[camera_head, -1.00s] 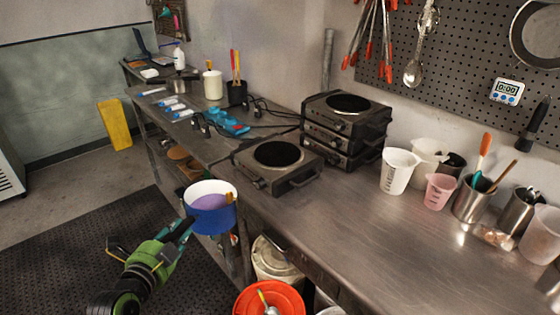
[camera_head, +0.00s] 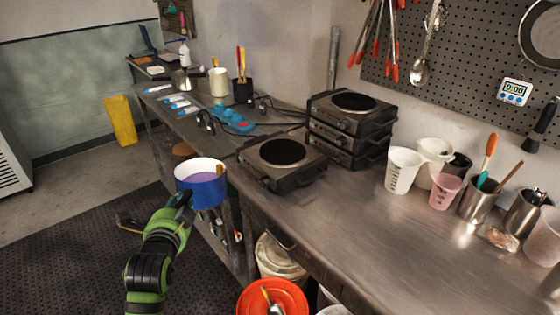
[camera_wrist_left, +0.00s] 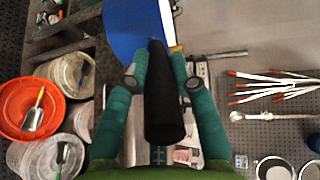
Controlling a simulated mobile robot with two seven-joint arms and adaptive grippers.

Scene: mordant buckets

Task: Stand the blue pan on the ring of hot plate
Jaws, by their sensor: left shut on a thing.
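The blue pan (camera_head: 203,189) has a white inside and holds something purple. It is held in the air in front of the bench edge, left of the single hot plate (camera_head: 268,178). The hot plate's dark round ring (camera_head: 282,152) is bare. My left gripper (camera_head: 180,198) is shut on the pan's handle. In the left wrist view the black handle (camera_wrist_left: 163,95) lies between the teal fingers, with the blue pan wall (camera_wrist_left: 125,25) beyond. My right gripper is in neither view.
A stack of hot plates (camera_head: 347,130) stands behind the single one. White measuring jugs (camera_head: 402,170) and a pink beaker (camera_head: 445,190) stand to the right. An orange bucket (camera_head: 272,297) is below the bench edge. The bench front (camera_head: 330,215) is clear.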

